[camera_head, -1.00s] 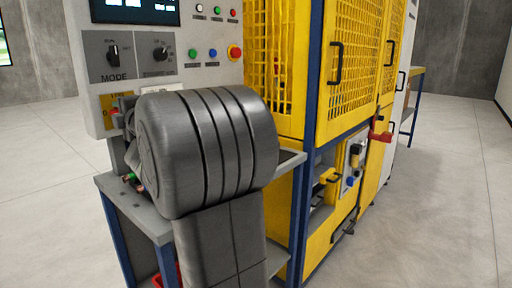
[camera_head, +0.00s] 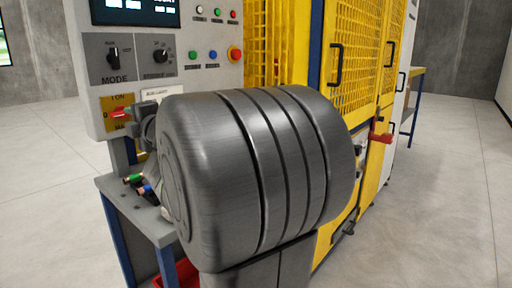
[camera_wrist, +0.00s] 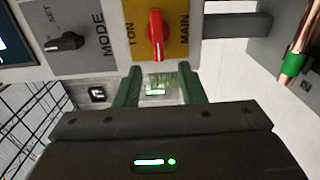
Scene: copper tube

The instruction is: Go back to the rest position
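My gripper (camera_wrist: 160,72) shows in the wrist view with its two green fingers apart and no tube between them. The fingertips are just below the yellow plate with the red main switch (camera_wrist: 156,35); I cannot tell their distance from it. A copper tube with a green band (camera_wrist: 293,63) is at the right edge of the wrist view, apart from the fingers. In the head view, copper tube ends with a green band (camera_head: 134,179) and a blue band (camera_head: 145,189) show above the grey side table (camera_head: 137,216). My large grey arm link hides most of the gripper there.
The control panel (camera_head: 180,80), with knobs and buttons, stands behind my arm. The yellow machine with mesh doors (camera_head: 357,65) is to the right. A red bin (camera_head: 188,273) is partly visible under the table. Open floor (camera_head: 440,210) lies to the right.

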